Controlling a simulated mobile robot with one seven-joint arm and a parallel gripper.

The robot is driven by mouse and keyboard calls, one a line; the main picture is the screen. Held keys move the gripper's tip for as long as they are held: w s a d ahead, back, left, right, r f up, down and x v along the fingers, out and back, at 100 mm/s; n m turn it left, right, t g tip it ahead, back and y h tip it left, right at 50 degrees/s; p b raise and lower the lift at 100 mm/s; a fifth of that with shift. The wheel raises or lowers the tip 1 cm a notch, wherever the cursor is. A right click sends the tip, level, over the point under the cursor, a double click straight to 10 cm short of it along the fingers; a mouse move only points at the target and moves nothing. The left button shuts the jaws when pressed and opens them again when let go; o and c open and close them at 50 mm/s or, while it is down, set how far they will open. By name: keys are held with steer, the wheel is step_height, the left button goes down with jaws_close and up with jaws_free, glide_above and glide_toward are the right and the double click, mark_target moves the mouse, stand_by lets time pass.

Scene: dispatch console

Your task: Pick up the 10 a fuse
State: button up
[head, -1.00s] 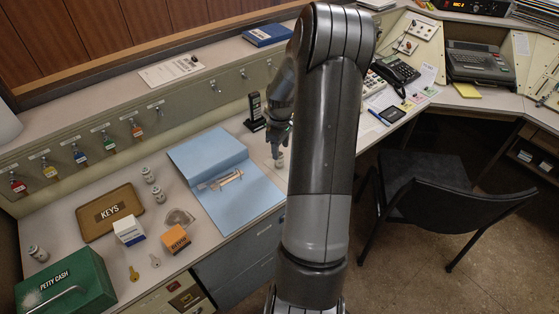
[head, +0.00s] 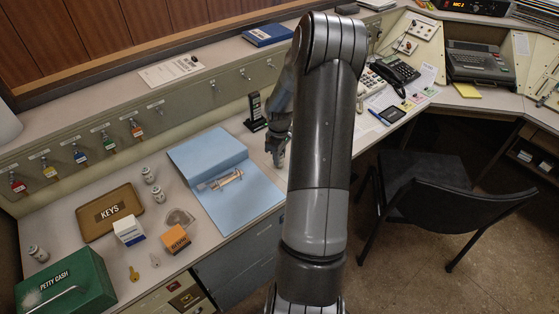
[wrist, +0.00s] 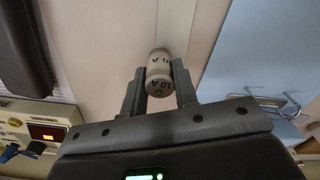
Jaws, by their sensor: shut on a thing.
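The 10 A fuse (wrist: 159,74) is a small pale cylinder with dark "10 A" print, seen in the wrist view between my two fingers. My gripper (wrist: 159,88) is shut on it, one finger on each side. In the head view my gripper (head: 278,150) is low over the desk, right of the blue folder (head: 240,195). The fuse also shows small at the fingertips in the head view (head: 280,159), mostly covered by them. I cannot tell whether it touches the desk.
Similar small cylinders (head: 149,174) stand near the brown KEYS tray (head: 84,234). A black handset (head: 255,112) stands upright just behind my gripper. An orange box (head: 176,240), a white-blue box (head: 128,231) and a green petty cash box (head: 66,287) are at the left.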

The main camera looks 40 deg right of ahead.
steer(key=shift+c, duration=1)
steer(key=shift+r, duration=0.1)
